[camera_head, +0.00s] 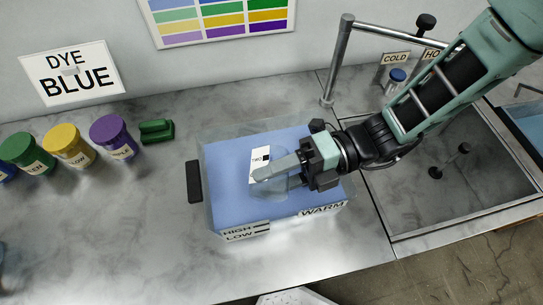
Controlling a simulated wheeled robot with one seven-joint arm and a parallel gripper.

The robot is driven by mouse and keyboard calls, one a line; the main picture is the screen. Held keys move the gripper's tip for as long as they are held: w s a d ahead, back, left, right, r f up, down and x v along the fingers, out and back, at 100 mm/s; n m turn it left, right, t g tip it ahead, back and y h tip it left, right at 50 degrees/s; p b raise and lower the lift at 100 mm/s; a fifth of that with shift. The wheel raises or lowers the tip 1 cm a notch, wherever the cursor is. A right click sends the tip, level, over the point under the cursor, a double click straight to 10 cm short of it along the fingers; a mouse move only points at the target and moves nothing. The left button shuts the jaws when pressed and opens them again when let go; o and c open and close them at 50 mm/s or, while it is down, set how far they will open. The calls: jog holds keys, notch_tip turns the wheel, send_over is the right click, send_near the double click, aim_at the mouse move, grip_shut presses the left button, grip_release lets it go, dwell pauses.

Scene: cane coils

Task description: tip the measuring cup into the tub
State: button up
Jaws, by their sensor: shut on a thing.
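The tub (222,210) is a clear-walled box on the grey counter, with blue inside and labels reading WARM, HIGH and LOW on its front. The measuring cup (268,188) looks clear and is hard to make out against the blue. It shows over the tub's middle, partly hidden by my gripper. My gripper (264,172) reaches in from the right over the tub and is shut on the cup. A white label reading TWO shows beside the fingers. I cannot tell the cup's tilt or whether it holds anything.
Green, yellow and purple jars (112,137) stand at the left, near a small green object (156,131). A black block (194,181) lies at the tub's left side. A sink (440,190) and metal tap (336,65) are at the right. A DYE BLUE sign (72,73) is on the wall.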

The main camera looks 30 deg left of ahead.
jog(key=shift+w+r+m+p, duration=0.2)
jog(key=shift+r+m+p, duration=0.15)
jog(key=shift+m+p, duration=0.4)
